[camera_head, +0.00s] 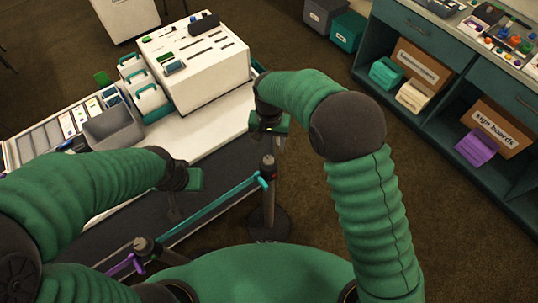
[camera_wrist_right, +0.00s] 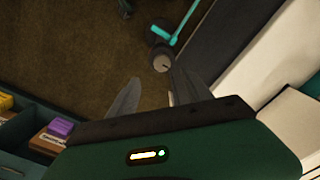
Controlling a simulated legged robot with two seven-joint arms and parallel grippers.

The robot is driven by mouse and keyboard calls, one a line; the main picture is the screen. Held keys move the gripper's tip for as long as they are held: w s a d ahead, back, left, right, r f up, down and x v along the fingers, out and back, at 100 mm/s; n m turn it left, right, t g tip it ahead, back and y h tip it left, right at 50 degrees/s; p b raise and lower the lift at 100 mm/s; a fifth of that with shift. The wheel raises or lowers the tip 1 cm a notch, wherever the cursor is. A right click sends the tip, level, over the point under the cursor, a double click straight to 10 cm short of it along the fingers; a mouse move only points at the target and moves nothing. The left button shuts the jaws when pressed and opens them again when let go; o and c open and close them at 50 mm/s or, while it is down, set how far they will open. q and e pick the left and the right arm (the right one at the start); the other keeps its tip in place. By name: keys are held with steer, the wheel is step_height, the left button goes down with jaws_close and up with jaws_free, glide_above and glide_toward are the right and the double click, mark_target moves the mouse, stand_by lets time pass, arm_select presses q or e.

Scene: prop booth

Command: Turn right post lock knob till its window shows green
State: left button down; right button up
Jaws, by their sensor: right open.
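The right post (camera_head: 269,205) stands upright on a round dark base, with a grey lock knob (camera_head: 268,160) on top. My right gripper (camera_head: 279,143) is above the knob, fingers pointing down. In the right wrist view the round knob (camera_wrist_right: 161,64) shows just beyond the tips of my open right gripper (camera_wrist_right: 155,80), and I see no contact. A pale mark crosses the knob's top.
A teal belt (camera_head: 215,208) runs from the right post to a left post (camera_head: 145,250), which has a purple strap (camera_head: 125,265). A white counter (camera_head: 205,130) with a white box (camera_head: 205,75) stands behind. Shelves (camera_head: 455,75) stand at right, with open floor between.

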mark_target(268, 159)
steer(key=f, duration=0.3)
steer(key=f+p, duration=0.1)
steer(key=f, duration=0.2)
steer(key=w+f, duration=0.1)
steer(key=f, duration=0.3)
steer(key=shift+a+p, duration=0.25)
steer(key=shift+p, duration=0.1)
steer(key=shift+s+f, duration=0.2)
steer(key=shift+f, duration=0.15)
steer(key=shift+d, duration=0.1)
steer(key=shift+w+f, duration=0.1)
steer(key=shift+w, duration=0.05)
steer(key=c, duration=0.4)
jaws_close()
